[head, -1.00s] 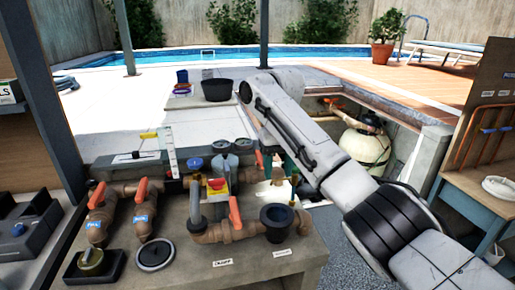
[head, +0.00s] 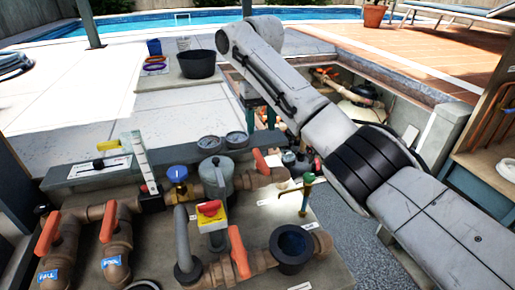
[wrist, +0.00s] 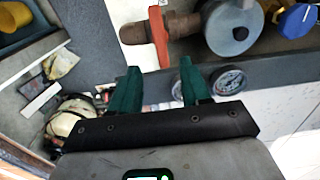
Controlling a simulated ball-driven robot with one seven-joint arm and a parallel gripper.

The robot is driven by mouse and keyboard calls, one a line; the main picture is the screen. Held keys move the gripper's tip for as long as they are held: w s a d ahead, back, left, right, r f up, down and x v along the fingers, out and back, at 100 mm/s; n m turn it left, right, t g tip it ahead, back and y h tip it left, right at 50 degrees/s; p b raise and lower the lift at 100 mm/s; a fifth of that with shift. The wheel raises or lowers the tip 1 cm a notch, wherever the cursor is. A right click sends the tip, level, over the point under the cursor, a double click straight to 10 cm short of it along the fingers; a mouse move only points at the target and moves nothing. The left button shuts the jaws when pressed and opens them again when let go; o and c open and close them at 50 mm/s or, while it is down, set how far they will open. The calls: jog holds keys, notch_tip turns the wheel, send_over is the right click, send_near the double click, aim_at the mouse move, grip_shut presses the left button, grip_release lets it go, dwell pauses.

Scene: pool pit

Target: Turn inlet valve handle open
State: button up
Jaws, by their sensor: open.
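Several orange valve handles stand on copper-coloured pipes on the bench: two at the left (head: 48,234) (head: 108,222), one at the front (head: 239,252), and one at the back (head: 261,161). I cannot read which is the inlet. My gripper (wrist: 157,92) is open in the wrist view, its two green fingers apart with nothing between them. An orange handle (wrist: 158,38) on a pipe lies just beyond the fingers, apart from them. In the head view my arm hides most of the gripper, behind the bench's back edge.
Round gauges (head: 209,145), a grey canister (head: 216,178), a blue knob (head: 177,174) and a red-and-yellow switch (head: 210,210) crowd the bench. A green-handled tap (head: 308,180) stands at its right. A black tub (head: 198,65) sits on the paving behind. An open pit with pipes lies beyond my arm.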

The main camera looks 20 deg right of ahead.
aim_at(261, 158)
notch_tip(261, 158, down, 10)
jog(key=shift+f+p, duration=0.2)
jog(key=shift+p, duration=0.45)
jog(key=shift+c, duration=0.4)
grip_shut()
